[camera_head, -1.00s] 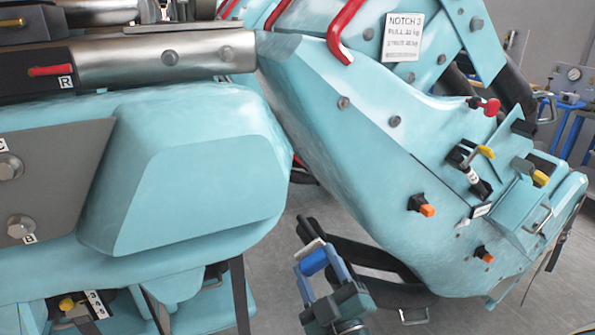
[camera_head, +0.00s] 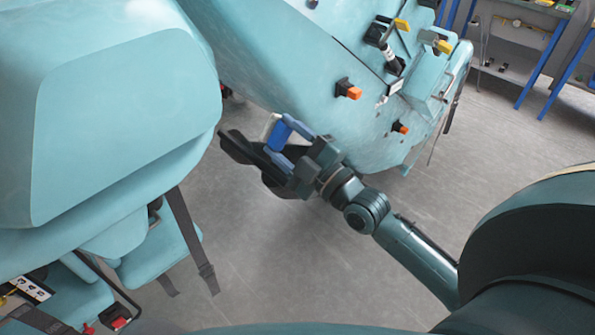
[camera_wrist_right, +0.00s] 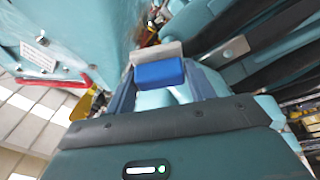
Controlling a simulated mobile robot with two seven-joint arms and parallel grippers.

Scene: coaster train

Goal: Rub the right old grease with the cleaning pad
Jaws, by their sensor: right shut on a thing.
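My right gripper (camera_head: 290,147) is shut on the cleaning pad (camera_head: 279,135), a blue block with a pale face. It holds the pad in the gap between two turquoise train cars. In the right wrist view the pad (camera_wrist_right: 159,74) sits between the fingertips, its grey-white face (camera_wrist_right: 158,51) pointing away from the wrist. No gap to a surface can be judged there. I cannot make out the right old grease in either view. My left gripper is not in view.
A turquoise car body (camera_head: 120,125) fills the left. Another car (camera_head: 300,65) with orange and yellow knobs stands behind the gripper. Straps (camera_head: 192,240) hang at lower left. Grey floor (camera_head: 310,265) is clear below my arm.

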